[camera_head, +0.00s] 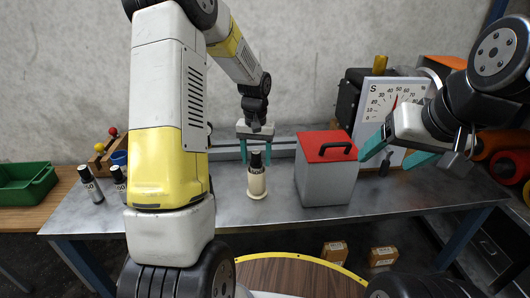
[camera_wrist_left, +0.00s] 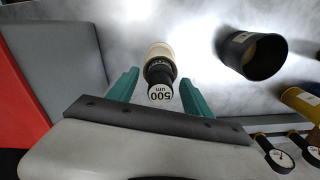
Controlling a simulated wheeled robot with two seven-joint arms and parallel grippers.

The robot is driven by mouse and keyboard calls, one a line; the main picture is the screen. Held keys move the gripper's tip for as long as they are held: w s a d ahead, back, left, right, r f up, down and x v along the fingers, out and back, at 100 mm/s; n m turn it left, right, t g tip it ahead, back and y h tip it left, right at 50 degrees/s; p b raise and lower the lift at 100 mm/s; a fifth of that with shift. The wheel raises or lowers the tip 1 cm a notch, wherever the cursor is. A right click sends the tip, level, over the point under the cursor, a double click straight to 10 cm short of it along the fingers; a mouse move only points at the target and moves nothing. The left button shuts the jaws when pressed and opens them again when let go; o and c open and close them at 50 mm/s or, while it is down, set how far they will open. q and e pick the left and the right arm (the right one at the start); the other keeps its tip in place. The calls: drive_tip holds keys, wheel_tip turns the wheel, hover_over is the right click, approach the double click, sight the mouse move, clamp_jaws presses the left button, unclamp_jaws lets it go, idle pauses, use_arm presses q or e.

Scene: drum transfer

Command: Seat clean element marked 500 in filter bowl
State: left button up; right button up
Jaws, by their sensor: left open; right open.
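The element marked 500 (camera_wrist_left: 160,91) shows its black cap and "500 um" label in the left wrist view. It stands upright in, or on, a cream base (camera_wrist_left: 159,50); I cannot tell which. In the head view the black top (camera_head: 256,161) and cream base (camera_head: 257,184) stand on the metal bench. My right gripper (camera_head: 397,152) is open and empty, raised at right.
A grey box with a red lid (camera_head: 327,146) stands right of the element. A dial gauge (camera_head: 392,100) is behind the right gripper. The bench front (camera_head: 365,205) is clear.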

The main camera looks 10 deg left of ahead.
use_arm(q)
wheel_tip(320, 180, up, 11)
drive_tip(key=shift+f, duration=0.1)
drive_tip(key=s+r+t, duration=0.2)
drive_tip(key=s+r, duration=0.7)
drive_tip(key=s, duration=0.1)
drive_tip(key=s+d+r+t+h, duration=0.1)
drive_tip(key=s+t, duration=0.3)
drive_tip(key=s, duration=1)
drive_tip(key=shift+s+d+r+m+h, duration=0.15)
drive_tip(key=shift+d+r+m+h, duration=0.2)
drive_tip(key=shift+d+h, duration=0.25)
